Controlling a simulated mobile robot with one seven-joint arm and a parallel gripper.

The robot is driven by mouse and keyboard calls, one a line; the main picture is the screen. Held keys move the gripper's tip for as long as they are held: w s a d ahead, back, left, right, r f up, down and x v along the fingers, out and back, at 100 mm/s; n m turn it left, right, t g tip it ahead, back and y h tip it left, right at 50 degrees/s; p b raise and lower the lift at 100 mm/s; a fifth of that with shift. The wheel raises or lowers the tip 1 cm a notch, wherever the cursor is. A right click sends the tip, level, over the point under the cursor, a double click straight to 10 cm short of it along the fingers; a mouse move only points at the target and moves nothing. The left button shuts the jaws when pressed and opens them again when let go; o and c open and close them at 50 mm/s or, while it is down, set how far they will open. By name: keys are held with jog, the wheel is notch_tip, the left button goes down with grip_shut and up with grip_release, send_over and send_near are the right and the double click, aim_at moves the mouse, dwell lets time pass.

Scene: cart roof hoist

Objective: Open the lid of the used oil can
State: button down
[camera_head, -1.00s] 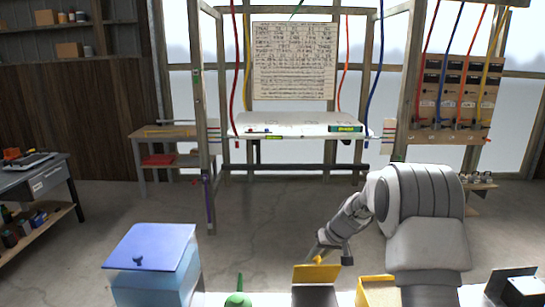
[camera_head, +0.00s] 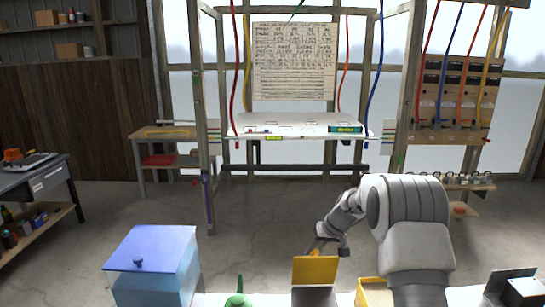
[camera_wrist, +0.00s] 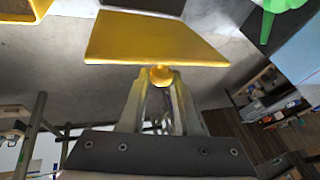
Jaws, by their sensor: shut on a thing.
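A grey can (camera_head: 314,297) with a yellow lid (camera_head: 315,271) stands at the front bench edge. I take it for the used oil can; no label is readable. The lid is raised and steeply tilted, its broad face toward the head camera. In the wrist view the lid (camera_wrist: 155,40) spreads just ahead of my gripper (camera_wrist: 160,84). The fingers are shut on its round yellow knob (camera_wrist: 160,74). In the head view my gripper (camera_head: 317,248) is behind the lid's upper edge. The can's inside is hidden.
A blue bin (camera_head: 150,285) with a tilted lid and a green funnel-like thing (camera_head: 239,299) stand to the left. A yellow open box (camera_head: 373,291) is close on the right. A dark box (camera_head: 515,288) stands at far right. Open floor lies beyond the bench.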

jog(key=shift+w+r, duration=0.1)
jog(key=shift+w, duration=0.05)
jog(key=shift+w+a+f, duration=0.1)
jog(key=shift+w+f, duration=0.15)
jog(key=shift+w, duration=0.5)
jog(key=c, duration=1.6)
grip_release()
jog(key=shift+w+f, duration=0.3)
jog(key=shift+w, duration=0.4)
jog(key=shift+f, duration=0.1)
jog(key=c, duration=1.6)
grip_release()
jog(key=shift+w+f, duration=0.4)
jog(key=shift+w, duration=0.45)
jog(key=c, duration=1.6)
grip_release()
